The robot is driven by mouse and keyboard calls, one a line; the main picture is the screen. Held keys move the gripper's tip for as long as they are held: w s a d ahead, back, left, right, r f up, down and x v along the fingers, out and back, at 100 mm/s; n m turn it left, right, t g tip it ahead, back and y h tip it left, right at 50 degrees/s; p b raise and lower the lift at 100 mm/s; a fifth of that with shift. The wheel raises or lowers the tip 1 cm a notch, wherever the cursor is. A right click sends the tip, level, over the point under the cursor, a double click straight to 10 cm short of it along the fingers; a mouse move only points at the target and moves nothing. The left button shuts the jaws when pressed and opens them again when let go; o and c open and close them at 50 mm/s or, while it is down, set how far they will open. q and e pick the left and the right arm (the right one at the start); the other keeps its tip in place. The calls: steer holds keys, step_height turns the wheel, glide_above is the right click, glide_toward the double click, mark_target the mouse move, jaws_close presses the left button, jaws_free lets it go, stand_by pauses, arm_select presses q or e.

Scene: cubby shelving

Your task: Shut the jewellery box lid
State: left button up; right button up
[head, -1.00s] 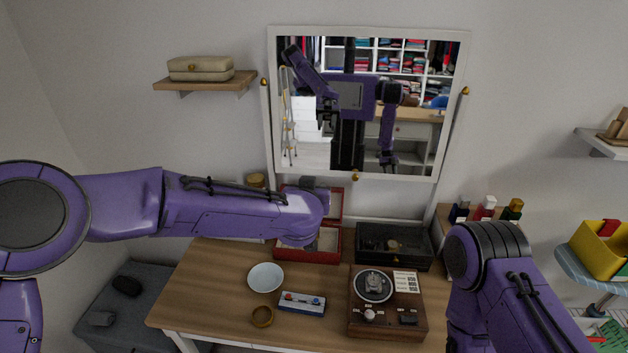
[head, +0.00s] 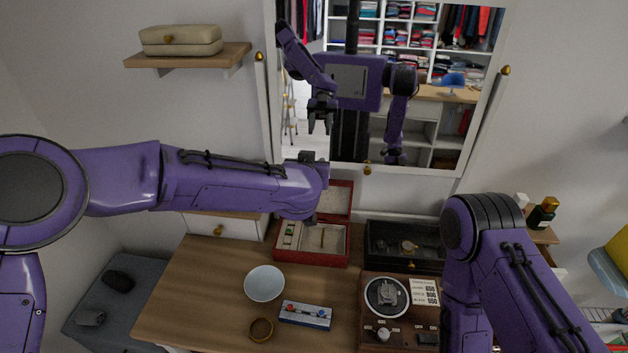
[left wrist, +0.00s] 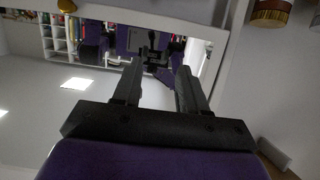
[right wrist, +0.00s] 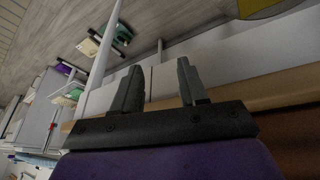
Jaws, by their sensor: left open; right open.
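The red jewellery box (head: 283,254) stands at the back of the wooden table, below the mirror. Its red lid (head: 341,185) stands open, tilted up at the back; my left wrist hides part of it. A watch and other jewellery lie in its pale compartments. My left arm reaches across in front of the mirror, with its wrist above the box. My left gripper (left wrist: 157,78) is open and empty in the left wrist view, facing the mirror; the head view mostly hides its fingers. My right gripper (right wrist: 157,82) is open and empty in the right wrist view, near a wooden edge.
A dark glass-topped case (head: 376,254) stands right of the box. A brown device with a dial (head: 372,333), a white bowl (head: 264,284), a blue-and-white box (head: 305,315) and a brass ring (head: 261,330) are in front. The table's left part is clear.

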arm_select(q)
step_height(320, 180, down, 8)
steer(key=b, duration=0.7)
steer(key=p+x, duration=0.2)
steer(key=x, duration=0.8)
steer(key=shift+d+r, duration=0.2)
steer(key=shift+w, duration=0.15)
jaws_close()
